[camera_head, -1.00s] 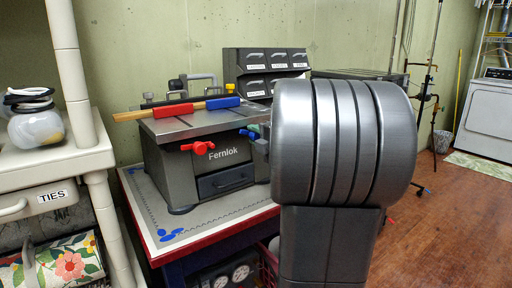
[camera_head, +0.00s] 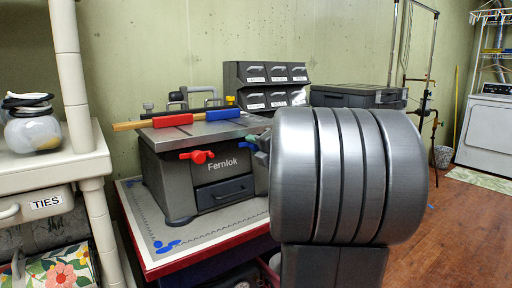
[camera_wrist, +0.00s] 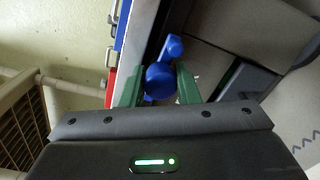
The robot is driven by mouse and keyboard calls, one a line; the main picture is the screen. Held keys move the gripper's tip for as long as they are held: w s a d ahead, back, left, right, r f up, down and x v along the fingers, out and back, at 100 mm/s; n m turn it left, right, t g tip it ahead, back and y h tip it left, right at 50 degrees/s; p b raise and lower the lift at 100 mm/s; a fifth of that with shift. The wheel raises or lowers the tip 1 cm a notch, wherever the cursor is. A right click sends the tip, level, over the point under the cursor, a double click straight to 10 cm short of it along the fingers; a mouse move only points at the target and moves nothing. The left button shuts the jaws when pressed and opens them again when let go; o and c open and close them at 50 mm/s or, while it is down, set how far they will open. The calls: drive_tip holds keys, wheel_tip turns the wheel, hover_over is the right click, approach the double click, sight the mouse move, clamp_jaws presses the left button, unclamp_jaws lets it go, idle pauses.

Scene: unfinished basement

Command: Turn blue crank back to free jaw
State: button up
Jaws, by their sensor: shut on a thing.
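The grey Fernlok bench vise (camera_head: 208,172) stands on a table, with a red jaw bar (camera_head: 172,120) and a blue jaw bar (camera_head: 222,114) on top beside a wooden strip (camera_head: 128,125). A red crank (camera_head: 197,157) is on its front. The blue crank (camera_head: 247,134) is at the front right, partly hidden by my arm. In the wrist view, my gripper (camera_wrist: 159,78) has its green fingers on either side of the blue crank's round knob (camera_wrist: 160,80), closed on it. In the head view my arm hides most of the gripper.
A dark drawer organizer (camera_head: 266,82) and a grey case (camera_head: 358,96) are behind. A cream shelf unit (camera_head: 60,165) stands close on the left. Wooden floor is open at right.

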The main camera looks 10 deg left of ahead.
drive_tip(key=o, duration=1)
drive_tip(key=shift+c, duration=0.2)
drive_tip(key=p+v, duration=0.3)
drive_tip(key=v, duration=1)
drive_tip(key=shift+s+d, duration=0.25)
drive_tip(key=shift+d, duration=0.1)
drive_tip(key=shift+w+a, duration=0.1)
drive_tip(key=shift+a, duration=0.05)
drive_tip(key=shift+b+x, duration=1.5)
drive_tip(key=shift+x, duration=5.3)
